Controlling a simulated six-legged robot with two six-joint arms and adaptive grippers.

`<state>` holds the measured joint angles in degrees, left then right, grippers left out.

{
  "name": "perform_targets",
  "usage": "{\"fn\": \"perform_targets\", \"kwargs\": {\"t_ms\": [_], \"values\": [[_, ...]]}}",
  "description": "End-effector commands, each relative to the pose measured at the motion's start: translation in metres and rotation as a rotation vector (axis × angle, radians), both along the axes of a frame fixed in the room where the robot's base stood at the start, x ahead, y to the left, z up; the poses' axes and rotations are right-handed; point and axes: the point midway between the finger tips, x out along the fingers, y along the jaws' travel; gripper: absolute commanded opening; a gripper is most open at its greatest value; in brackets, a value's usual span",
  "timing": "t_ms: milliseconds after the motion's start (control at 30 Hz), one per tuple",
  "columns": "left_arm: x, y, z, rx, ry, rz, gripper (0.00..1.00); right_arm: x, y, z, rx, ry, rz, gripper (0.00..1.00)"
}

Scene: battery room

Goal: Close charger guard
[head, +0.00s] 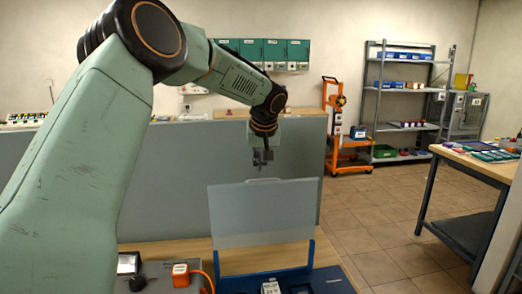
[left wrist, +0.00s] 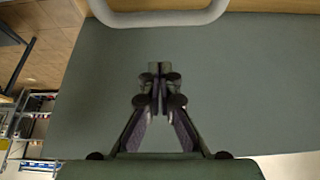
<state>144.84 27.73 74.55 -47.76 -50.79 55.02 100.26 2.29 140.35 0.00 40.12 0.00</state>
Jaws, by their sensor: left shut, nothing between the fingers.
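The charger guard (head: 262,218) is a translucent panel that stands raised, nearly upright, on the blue charger base (head: 232,285) on the wooden bench. A pale handle (head: 264,180) runs along its top edge; a pale curved bar that looks like this handle (left wrist: 160,20) crosses the top of the left wrist view. My left gripper (head: 262,158) is shut and empty, pointing down just above the handle in the head view. Its closed fingertips (left wrist: 159,72) appear apart from the bar in the left wrist view. My right gripper is not in view.
A grey partition (head: 170,190) stands behind the bench. An orange-and-white device (head: 181,275) with an orange cable sits left of the charger. An orange trolley (head: 345,130), a metal shelf (head: 400,100) and a side table (head: 470,165) stand farther off. Tiled floor is open at right.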

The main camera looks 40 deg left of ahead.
Motion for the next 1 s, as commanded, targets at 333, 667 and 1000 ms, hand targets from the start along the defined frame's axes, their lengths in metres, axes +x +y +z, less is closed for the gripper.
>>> {"fn": "perform_targets", "kwargs": {"t_ms": [333, 667, 1000], "values": [[-0.017, -0.022, -0.007, 0.0, 0.0, -0.003, 0.0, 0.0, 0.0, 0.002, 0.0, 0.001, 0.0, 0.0], [-0.023, -0.029, -0.008, 0.0, -0.002, -0.001, 0.0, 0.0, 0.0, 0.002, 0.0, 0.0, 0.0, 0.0], [-0.022, -0.029, -0.008, 0.002, -0.002, -0.001, 0.0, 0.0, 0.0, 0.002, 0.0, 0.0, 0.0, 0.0]]}}
